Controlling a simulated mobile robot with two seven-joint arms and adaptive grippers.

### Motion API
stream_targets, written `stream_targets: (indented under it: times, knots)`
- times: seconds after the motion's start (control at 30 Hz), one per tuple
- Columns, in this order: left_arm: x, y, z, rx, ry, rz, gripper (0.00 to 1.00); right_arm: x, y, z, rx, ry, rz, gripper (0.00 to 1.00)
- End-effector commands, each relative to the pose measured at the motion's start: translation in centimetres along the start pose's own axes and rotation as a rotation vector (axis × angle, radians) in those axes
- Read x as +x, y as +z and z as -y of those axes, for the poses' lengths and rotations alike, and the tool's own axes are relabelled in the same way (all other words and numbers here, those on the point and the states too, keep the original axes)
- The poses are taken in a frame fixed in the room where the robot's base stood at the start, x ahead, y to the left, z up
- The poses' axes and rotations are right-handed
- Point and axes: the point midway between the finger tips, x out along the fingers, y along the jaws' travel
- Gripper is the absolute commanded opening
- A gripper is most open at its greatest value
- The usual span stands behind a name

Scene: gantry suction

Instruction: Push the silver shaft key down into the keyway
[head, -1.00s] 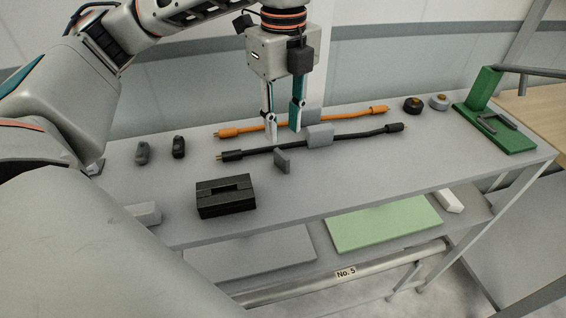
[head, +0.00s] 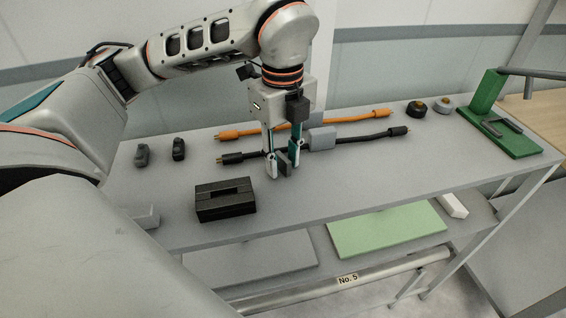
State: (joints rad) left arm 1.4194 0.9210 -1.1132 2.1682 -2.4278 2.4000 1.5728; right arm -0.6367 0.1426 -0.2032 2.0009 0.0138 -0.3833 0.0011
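My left gripper (head: 283,167) points down at the middle of the table, with its fingers on either side of a small upright grey plate (head: 284,162). I cannot tell whether the fingers touch it. A black block (head: 225,201) with a slot in its top stands on the table to the left of the gripper, apart from it. No clearly silver key can be made out; the grey plate may be it, and the inside of the slot is too dark to read. My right gripper is not in view.
A black cable (head: 375,136) with a grey box (head: 322,139) and an orange cable (head: 350,118) lie behind the gripper. Two dark pieces (head: 178,149) stand at left. A green stand (head: 490,100) and two round knobs (head: 417,108) are at right. The front right tabletop (head: 370,175) is clear.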

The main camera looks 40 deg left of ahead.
Motion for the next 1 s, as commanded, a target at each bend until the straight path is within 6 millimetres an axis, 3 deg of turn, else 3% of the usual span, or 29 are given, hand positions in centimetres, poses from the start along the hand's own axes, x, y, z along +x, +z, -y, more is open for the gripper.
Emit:
stream_targets:
  times: [0.07, 0.17, 0.67, 0.87, 1.0]
  knots:
    - [0.0, 0.0, 0.0, 0.0, 0.0, 0.0, 0.25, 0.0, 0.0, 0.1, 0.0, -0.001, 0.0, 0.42]
    - [0.0, 0.0, 0.0, 0.0, 0.0, 0.0, 0.0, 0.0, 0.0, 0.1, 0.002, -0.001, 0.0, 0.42]
    - [-0.6, 0.0, 0.1, 0.0, -0.002, 0.001, 0.0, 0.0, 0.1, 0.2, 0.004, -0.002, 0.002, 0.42]
    - [-3.2, 0.0, 0.1, -0.001, -0.006, 0.002, 0.0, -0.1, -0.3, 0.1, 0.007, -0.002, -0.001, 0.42]
    - [-7.0, 0.0, 0.1, 0.0, -0.01, 0.003, 0.0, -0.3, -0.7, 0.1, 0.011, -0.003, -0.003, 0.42]
